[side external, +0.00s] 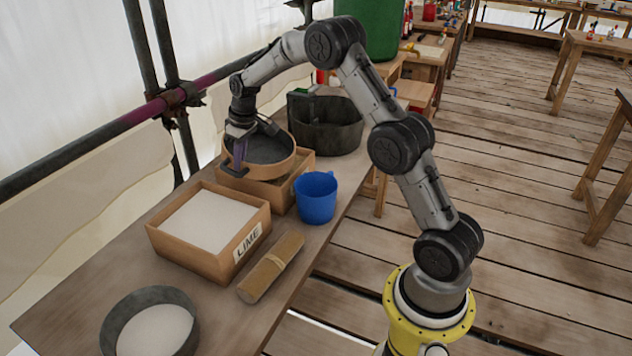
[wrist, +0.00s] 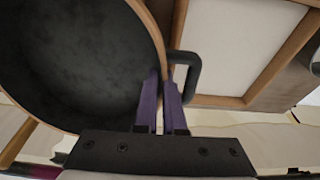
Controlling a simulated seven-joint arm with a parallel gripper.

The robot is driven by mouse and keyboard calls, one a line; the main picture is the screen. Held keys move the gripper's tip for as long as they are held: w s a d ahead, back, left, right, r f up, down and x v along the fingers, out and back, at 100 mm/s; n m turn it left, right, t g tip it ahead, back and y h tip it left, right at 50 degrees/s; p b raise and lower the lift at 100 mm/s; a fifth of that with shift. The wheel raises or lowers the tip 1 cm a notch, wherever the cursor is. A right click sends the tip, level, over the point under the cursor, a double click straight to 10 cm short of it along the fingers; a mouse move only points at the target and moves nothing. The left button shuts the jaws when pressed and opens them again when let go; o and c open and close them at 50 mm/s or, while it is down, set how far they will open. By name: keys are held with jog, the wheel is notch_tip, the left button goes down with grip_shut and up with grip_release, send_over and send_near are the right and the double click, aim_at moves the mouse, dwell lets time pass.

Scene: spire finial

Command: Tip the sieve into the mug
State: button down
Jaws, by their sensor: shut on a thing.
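The sieve (side external: 268,148) is a round wooden hoop with a dark grey inside. It sits roughly level over a wooden box behind the blue mug; whether it touches the box I cannot tell. My gripper (side external: 238,158) is shut on the sieve at its near-left rim, by a dark loop handle (wrist: 190,78). In the wrist view the purple fingers of my gripper (wrist: 168,85) close at the rim, and the sieve's dark inside (wrist: 75,60) fills the left. The blue mug (side external: 316,200) stands upright on the bench, right of the sieve. Its inside is mostly hidden.
A wooden box (side external: 281,196) is under the sieve. A box labelled LIME (side external: 190,252) holds white powder. A tied brown roll (side external: 268,270) lies in front of it. A grey round tub (side external: 190,340) with white powder is at front left. A dark tub (side external: 340,138) stands behind.

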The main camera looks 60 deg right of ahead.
jog(key=shift+w+f+g+p, duration=0.5)
jog(key=shift+w+f+g, duration=0.55)
jog(key=shift+w+g, duration=0.15)
